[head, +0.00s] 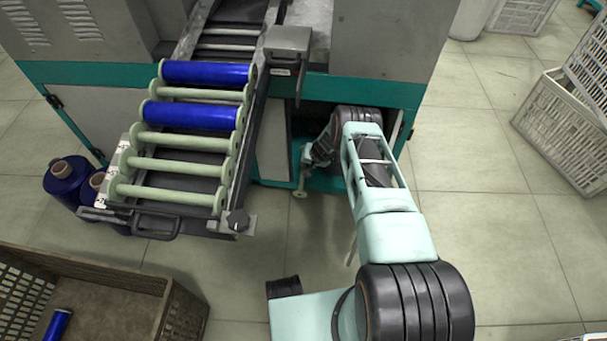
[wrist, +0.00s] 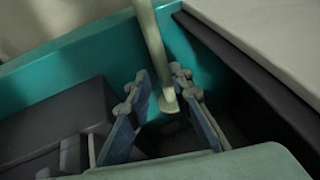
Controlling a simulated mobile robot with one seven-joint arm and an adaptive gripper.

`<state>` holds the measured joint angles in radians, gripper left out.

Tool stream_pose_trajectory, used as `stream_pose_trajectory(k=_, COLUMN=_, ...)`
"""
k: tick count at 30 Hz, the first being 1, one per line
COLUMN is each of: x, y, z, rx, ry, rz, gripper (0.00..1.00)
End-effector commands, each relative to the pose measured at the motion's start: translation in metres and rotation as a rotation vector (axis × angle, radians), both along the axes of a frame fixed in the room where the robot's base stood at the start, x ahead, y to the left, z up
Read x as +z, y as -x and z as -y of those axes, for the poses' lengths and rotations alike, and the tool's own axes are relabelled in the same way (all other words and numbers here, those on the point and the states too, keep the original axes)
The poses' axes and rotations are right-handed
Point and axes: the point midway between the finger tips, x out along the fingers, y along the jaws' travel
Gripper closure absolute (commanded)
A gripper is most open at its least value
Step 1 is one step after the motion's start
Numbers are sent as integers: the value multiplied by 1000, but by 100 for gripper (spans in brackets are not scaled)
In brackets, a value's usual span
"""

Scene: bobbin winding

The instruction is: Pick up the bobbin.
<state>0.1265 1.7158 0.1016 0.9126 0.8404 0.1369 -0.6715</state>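A pale green empty bobbin (head: 301,182) shows at the machine's open lower compartment, with one round end visible; its other part is hidden behind my gripper. In the wrist view the bobbin (wrist: 154,45) runs down from the top edge, and its far end lies between my two fingers. My gripper (head: 308,160) is at the bobbin, small and partly hidden in the head view. In the wrist view my gripper's (wrist: 160,74) blue-padded fingers stand apart, one on each side of the bobbin, with a narrow gap at the left; firm contact is not visible.
A sloped rack (head: 175,167) at the left carries pale green bobbins and two blue-wound ones (head: 190,115). A brown crate (head: 110,297) holds a blue bobbin (head: 57,325). Blue thread cones (head: 66,180) stand beside the rack. Teal compartment walls (wrist: 95,55) surround my fingers closely.

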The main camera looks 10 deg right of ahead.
Motion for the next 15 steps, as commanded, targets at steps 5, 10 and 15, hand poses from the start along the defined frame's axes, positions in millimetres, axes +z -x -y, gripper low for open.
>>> stream_pose_trajectory(k=5, x=-10, y=-5, z=-2, rx=2, ry=0, rz=1, gripper=80)
stream_pose_trajectory(k=10, x=-19, y=-12, z=-3, rx=4, ry=1, rz=2, gripper=80)
stream_pose_trajectory(k=15, x=-35, y=-25, z=-3, rx=5, ry=3, rz=2, gripper=80)
